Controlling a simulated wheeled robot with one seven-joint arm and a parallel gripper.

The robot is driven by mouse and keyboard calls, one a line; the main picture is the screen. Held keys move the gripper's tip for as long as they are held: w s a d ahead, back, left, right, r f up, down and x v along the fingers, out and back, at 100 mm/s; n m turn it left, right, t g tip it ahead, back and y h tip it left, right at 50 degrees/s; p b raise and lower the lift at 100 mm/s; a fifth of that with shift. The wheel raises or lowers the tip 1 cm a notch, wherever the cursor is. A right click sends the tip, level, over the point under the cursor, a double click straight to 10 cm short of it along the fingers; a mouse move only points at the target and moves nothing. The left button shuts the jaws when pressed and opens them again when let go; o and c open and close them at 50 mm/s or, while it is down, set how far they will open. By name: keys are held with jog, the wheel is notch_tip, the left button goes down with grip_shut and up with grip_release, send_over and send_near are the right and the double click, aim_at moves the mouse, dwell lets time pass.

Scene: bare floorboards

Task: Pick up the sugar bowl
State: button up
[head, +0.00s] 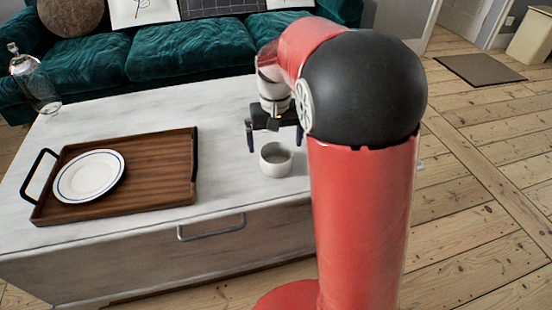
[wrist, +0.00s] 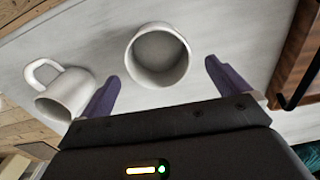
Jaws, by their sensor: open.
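The sugar bowl (head: 276,164) is a small white round bowl without a handle. It stands upright on the white table (head: 90,125), near its front edge. In the wrist view the bowl (wrist: 160,56) shows from above, its inside grey and apparently empty. My gripper (head: 275,139) is open and empty, just above and behind the bowl in the head view. In the wrist view my gripper's two purple fingers (wrist: 162,70) are spread wide, with the bowl ahead of the gap between them. I see no contact between fingers and bowl.
A white mug (wrist: 68,92) with a handle lies close to the left finger in the wrist view. A wooden tray (head: 160,170) with a white plate (head: 89,176) is to the left. A glass bottle (head: 37,82) stands at the table's far left. A teal sofa (head: 170,47) is behind.

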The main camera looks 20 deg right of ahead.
aim_at(276, 152)
jog(key=f, duration=0.4)
jog(key=shift+s+f+b, duration=0.2)
jog(key=shift+f+b, duration=0.1)
jog(key=shift+f, duration=0.1)
jog(key=c, duration=1.1)
jog(key=shift+o, duration=0.2)
jog(key=shift+r, duration=0.15)
